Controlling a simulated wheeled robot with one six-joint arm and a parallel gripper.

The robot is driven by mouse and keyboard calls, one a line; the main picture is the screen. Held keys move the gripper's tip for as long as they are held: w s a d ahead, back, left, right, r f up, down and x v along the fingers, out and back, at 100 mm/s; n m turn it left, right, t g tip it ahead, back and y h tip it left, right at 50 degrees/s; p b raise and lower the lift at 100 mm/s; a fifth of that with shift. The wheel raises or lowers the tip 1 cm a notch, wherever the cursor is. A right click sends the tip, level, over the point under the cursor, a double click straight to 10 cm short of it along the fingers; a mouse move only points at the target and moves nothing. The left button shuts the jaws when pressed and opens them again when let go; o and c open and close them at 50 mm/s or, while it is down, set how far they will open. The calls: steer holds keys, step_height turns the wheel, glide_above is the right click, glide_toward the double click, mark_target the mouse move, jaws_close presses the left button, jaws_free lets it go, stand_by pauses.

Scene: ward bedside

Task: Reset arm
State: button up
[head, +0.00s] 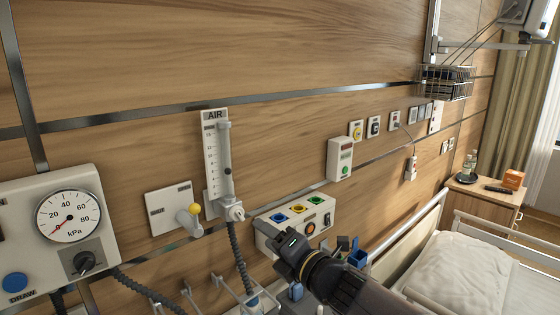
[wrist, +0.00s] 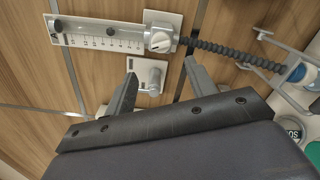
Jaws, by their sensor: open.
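My gripper (head: 284,246) is at the end of my dark arm, which reaches in from the lower right in the head view. It is in front of the wall rail, by the lower edge of the white box with coloured sockets (head: 296,220). In the wrist view my gripper (wrist: 159,74) shows two dark fingers set apart, with nothing held between them. Beyond the fingers is a white wall plate with a knob (wrist: 150,76); it appears apart from them.
The AIR flowmeter (head: 216,165) and its ribbed hose (head: 238,262) are left of my gripper. A pressure gauge unit (head: 50,235) is at far left. The bed (head: 462,270) and bedside cabinet (head: 484,205) are at right. A wire basket (head: 446,82) hangs upper right.

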mark_target(241, 218)
steer(key=p+x, duration=0.1)
steer(key=x, duration=0.8)
steer(key=shift+w+a, duration=0.15)
steer(key=shift+w+a+f+n, duration=0.1)
steer(key=shift+w+f+n, duration=0.1)
steer(key=shift+f+n, duration=0.1)
steer(key=shift+s+r+n+b, duration=0.1)
steer(key=shift+n+b, duration=0.4)
steer(key=shift+n, duration=0.4)
steer(key=n+b, duration=0.1)
steer(key=n, duration=0.2)
steer(key=shift+n, duration=0.3)
steer(key=n, duration=0.5)
steer(key=shift+b, duration=0.4)
steer(key=n, duration=0.5)
steer(key=shift+r+p, duration=0.1)
steer(key=shift+p, duration=0.3)
steer(key=shift+n+p, duration=0.95)
steer(key=shift+n, duration=1.45)
